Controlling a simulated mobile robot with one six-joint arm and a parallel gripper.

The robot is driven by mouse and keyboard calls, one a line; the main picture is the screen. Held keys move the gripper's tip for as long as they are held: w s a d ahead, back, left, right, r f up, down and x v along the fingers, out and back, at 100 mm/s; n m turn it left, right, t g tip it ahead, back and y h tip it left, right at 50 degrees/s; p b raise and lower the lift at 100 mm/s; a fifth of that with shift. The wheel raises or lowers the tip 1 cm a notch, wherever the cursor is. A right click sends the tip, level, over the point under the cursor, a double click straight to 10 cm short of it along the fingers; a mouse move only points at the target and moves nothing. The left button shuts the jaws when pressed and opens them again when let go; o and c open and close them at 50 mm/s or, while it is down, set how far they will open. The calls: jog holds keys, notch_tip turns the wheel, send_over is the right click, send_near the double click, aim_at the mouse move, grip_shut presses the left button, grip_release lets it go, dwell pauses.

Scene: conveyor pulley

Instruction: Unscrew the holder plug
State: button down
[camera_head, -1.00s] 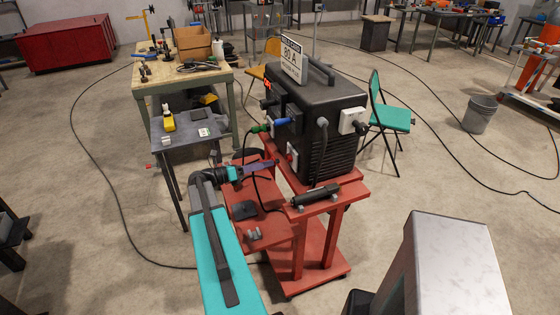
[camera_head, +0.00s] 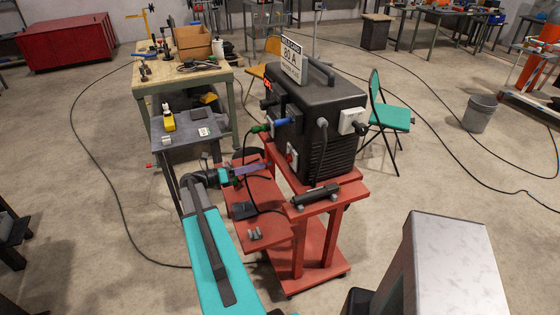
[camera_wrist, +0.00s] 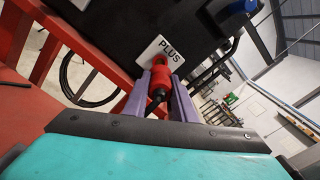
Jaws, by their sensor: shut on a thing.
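My gripper (camera_head: 268,164) reaches in from the left to the front of the black welding machine (camera_head: 322,105). In the wrist view its two purple fingers (camera_wrist: 160,85) are shut on the holder plug (camera_wrist: 167,65), which has a red sleeve and a dark end toward me. The plug stands in front of the white PLUS label (camera_wrist: 158,49) on the machine's dark front. I cannot tell how far it sits in its socket, as the contact with the panel is hidden.
A blue connector (camera_head: 282,121) and a green one (camera_head: 261,128) stick out above. The red cart (camera_head: 268,195) has a shelf below my gripper, and a black cylinder (camera_head: 315,194) lies at its front. A grey side table (camera_head: 183,140) stands left. Black cables hang near the cart.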

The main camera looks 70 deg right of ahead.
jog(key=shift+w+a, duration=0.3)
dwell(0.4)
jog(key=m, duration=1.1)
jog(key=shift+m, duration=0.4)
